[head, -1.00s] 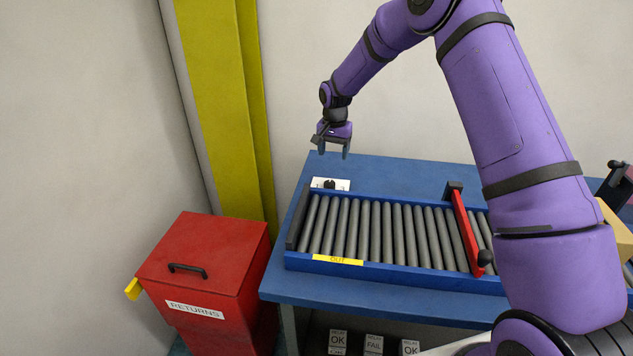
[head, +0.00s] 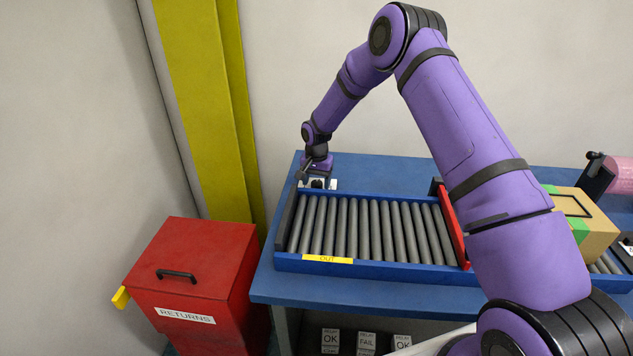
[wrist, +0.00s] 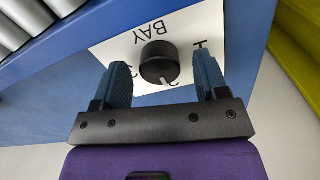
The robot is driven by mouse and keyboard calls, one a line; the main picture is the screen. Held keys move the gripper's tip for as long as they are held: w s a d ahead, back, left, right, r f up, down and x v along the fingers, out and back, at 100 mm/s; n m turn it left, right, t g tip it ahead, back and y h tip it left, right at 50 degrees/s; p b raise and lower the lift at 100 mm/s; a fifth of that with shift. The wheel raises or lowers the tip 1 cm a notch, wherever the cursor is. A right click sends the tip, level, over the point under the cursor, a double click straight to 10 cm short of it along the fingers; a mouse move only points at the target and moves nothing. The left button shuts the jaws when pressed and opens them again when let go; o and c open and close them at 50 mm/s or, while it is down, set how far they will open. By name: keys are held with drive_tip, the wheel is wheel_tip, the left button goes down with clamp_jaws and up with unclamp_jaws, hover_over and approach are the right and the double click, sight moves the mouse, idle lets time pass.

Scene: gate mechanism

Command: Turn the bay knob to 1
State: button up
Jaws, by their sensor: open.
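The bay knob (wrist: 159,60) is a round black knob on a white plate (wrist: 110,52), marked BAY upside down in the wrist view. The numeral 1 shows at the plate's right, a 2 below the knob, and a partly hidden 3 at the left. A small pale mark on the knob appears to point towards the 2. My gripper (wrist: 161,66) is open, with one blue-grey finger on each side of the knob. I cannot tell whether the fingers touch it. In the head view my gripper (head: 317,181) is down at the plate (head: 333,184), partly hiding it.
The roller conveyor (head: 325,259), labelled OUT, lies just in front of the plate. A red gate bar (head: 450,225) crosses it. A tan box (head: 590,240) is at the right, and a red RETURNS bin (head: 205,270) stands left of the blue table (head: 390,176).

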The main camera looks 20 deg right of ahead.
drive_tip(key=shift+f, duration=0.1)
drive_tip(key=c, duration=0.9)
drive_tip(key=shift+n, duration=0.3)
drive_tip(key=n, duration=0.5)
drive_tip(key=shift+n, duration=0.4)
drive_tip(key=n, duration=0.5)
drive_tip(key=shift+d, duration=0.1)
drive_tip(key=shift+n, duration=0.4)
